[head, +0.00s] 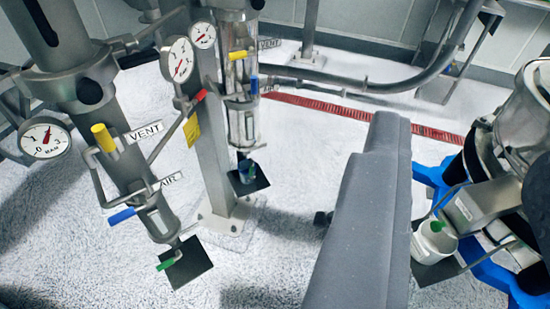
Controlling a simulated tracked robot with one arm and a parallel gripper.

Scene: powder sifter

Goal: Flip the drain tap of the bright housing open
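The bright housing (240,72) is the shiny metal cylinder standing behind the duller grey housing (150,210) in the head view. It carries a yellow handle (238,55) and a blue handle (254,84). At its lower end is a small blue-green part (246,170) above a dark square plate (262,184); the drain tap's lever and position are too small to tell. The grey body in the foreground looks like my gripper (388,122), seen from behind. It points away, to the right of the bright housing and clear of it. Its fingers cannot be told apart.
The duller housing has yellow, blue and green handles, with its green lever (168,264) over another dark plate. Pressure gauges (178,60) and a grey post (212,130) stand close by. At right are a white bottle (430,243) and blue frame (432,178). Floor between is clear.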

